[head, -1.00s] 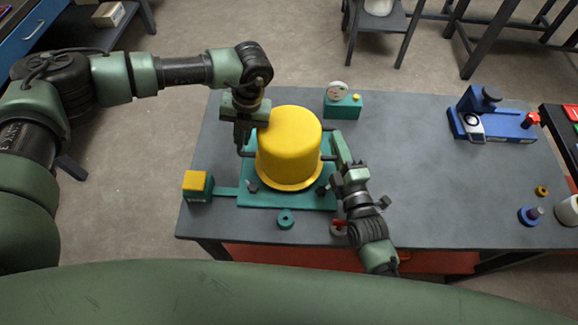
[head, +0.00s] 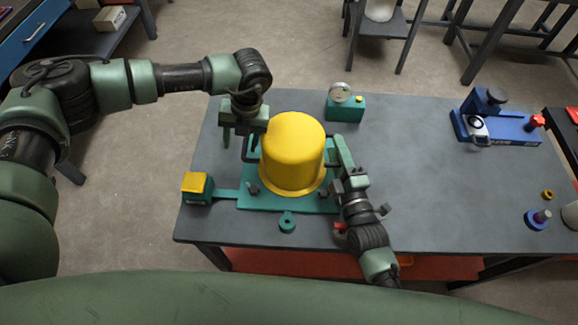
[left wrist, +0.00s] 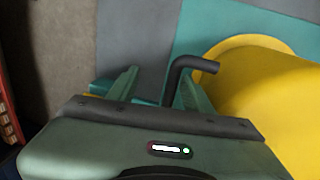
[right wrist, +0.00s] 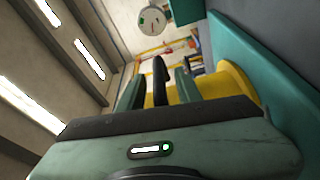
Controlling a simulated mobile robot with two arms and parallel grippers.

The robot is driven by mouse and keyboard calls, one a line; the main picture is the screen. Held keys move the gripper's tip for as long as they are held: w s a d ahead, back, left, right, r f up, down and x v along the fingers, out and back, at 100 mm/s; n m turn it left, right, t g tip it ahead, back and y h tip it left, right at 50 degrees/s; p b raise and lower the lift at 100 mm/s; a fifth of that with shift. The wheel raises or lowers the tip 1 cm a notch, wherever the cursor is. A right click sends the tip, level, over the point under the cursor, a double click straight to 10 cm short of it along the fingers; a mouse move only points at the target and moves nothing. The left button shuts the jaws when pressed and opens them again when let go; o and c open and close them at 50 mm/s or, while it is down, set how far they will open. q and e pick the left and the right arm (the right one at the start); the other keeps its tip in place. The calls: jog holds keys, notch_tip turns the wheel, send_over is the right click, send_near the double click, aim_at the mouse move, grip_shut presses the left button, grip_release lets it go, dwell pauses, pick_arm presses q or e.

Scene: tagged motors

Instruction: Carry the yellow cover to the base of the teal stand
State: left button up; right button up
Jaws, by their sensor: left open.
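The yellow cover (head: 292,152) stands upright on the teal stand's base plate (head: 262,202) and seems to rest on it. A dark handle sticks out on each side of the cover. My left gripper (head: 244,143) is open at the left handle (left wrist: 186,72), which shows between its fingers, close to one of them. My right gripper (head: 337,166) is at the right handle (right wrist: 160,75); its fingers are apart, with gaps either side of the handle. The cover (right wrist: 240,88) is partly hidden behind the fingers in the right wrist view.
A teal box with a yellow top (head: 197,187) joins the plate at left. A teal gauge block (head: 345,106) stands behind. A blue fixture (head: 495,122) and a blue post (head: 537,218) stand at right. The table (head: 430,180) is clear between.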

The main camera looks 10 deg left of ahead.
pick_arm(q)
jog(key=shift+s+d+f, duration=0.2)
jog(key=shift+d+f, duration=0.05)
jog(key=shift+d, duration=0.25)
pick_arm(e)
jog(key=shift+f, duration=0.1)
jog(key=shift+d, duration=0.45)
jog(key=shift+w+d, duration=0.1)
jog(key=shift+d, duration=0.25)
pick_arm(q)
jog(key=v, duration=1.2)
jog(key=shift+w+a+r, duration=0.2)
jog(key=shift+a, duration=0.15)
pick_arm(e)
jog(key=d, duration=0.6)
